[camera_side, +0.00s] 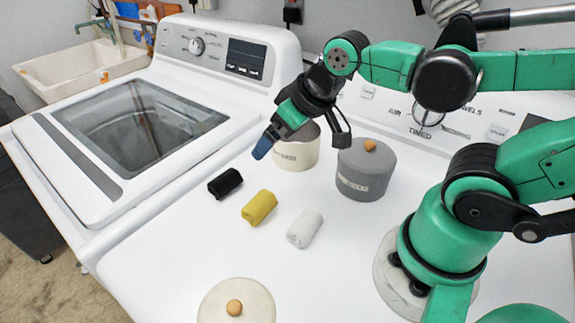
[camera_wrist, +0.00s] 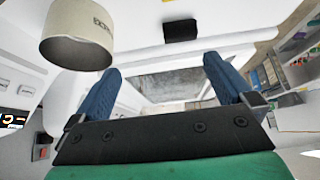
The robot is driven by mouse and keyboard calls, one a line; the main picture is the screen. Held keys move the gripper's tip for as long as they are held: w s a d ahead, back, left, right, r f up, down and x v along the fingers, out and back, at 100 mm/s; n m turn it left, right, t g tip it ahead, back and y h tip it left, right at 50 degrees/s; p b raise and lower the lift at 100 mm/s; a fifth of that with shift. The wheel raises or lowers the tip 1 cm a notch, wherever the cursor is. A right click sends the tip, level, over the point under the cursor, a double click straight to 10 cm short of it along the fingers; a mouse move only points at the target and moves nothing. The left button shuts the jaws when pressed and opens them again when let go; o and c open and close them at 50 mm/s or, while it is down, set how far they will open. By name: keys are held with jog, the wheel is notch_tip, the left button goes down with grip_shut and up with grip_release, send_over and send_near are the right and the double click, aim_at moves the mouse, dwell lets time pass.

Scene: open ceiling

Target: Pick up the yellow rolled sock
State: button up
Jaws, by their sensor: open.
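The yellow rolled sock (camera_side: 260,207) lies on the white dryer top in the side view, between a black rolled sock (camera_side: 225,183) and a white rolled sock (camera_side: 305,228). My gripper (camera_side: 262,148) is above the surface, behind the yellow sock and apart from it, near a cream pot. In the wrist view my gripper (camera_wrist: 162,78) shows two blue fingers spread wide with nothing between them. The black sock (camera_wrist: 181,30) shows beyond the fingers there.
The open cream pot (camera_side: 296,152) and a lidded grey pot (camera_side: 366,168) stand at the back. The cream pot also shows in the wrist view (camera_wrist: 78,38). A round cream lid (camera_side: 237,301) lies at the front. The washer (camera_side: 160,135) is at left. The surface around the socks is clear.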

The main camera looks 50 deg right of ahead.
aim_at(258, 199)
jog(key=a+f+g, duration=0.1)
jog(key=f+g, duration=0.1)
jog(key=w+a+f+g, duration=0.1)
jog(key=f+g, duration=0.1)
jog(key=w+a+f+g, duration=0.1)
jog(key=a+f+g, duration=0.1)
jog(key=shift+w+f, duration=0.1)
jog(key=shift+f, duration=0.1)
jog(key=shift+f+n, duration=0.3)
jog(key=shift+a+f+g, duration=0.15)
jog(key=shift+f+g, duration=0.15)
jog(key=shift+f, duration=2.7)
jog(key=shift+c, duration=0.2)
jog(key=c, duration=1)
jog(key=shift+r, duration=0.2)
